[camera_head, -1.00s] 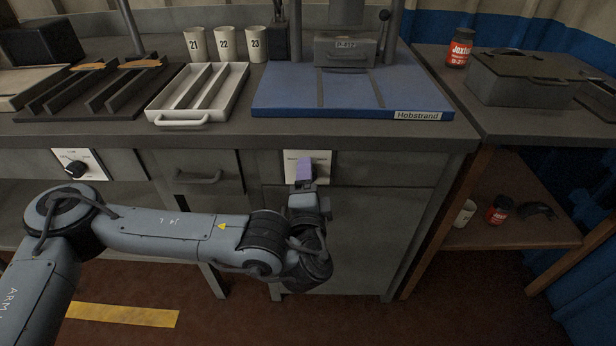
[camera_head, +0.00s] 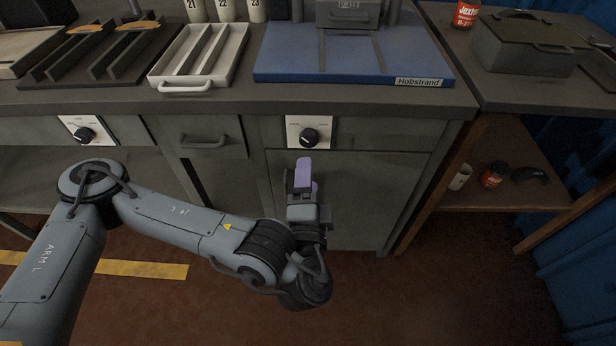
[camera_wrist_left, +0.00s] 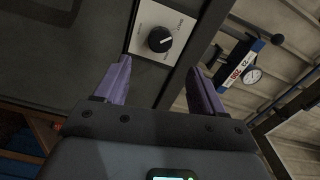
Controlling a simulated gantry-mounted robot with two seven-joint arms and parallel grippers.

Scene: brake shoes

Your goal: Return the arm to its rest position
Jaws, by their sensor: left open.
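My left gripper (camera_head: 303,176) is in front of the bench cabinet, below the right-hand knob panel. It has purple fingers. In the left wrist view the left gripper (camera_wrist_left: 160,85) shows its two fingers spread apart with nothing between them. A black round knob (camera_head: 309,138) on a white panel is just beyond the fingertips, apart from them. The same knob shows in the left wrist view (camera_wrist_left: 160,40). My left arm comes in from the left, bent at the elbow. My right gripper is not in view.
The grey bench front (camera_head: 350,175) is close to the gripper, with a drawer handle (camera_head: 204,141) and a second knob (camera_head: 84,134) to the left. A white tray (camera_head: 235,68) and a blue board (camera_head: 430,70) lie on top. A wooden shelf (camera_head: 480,205) stands at right.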

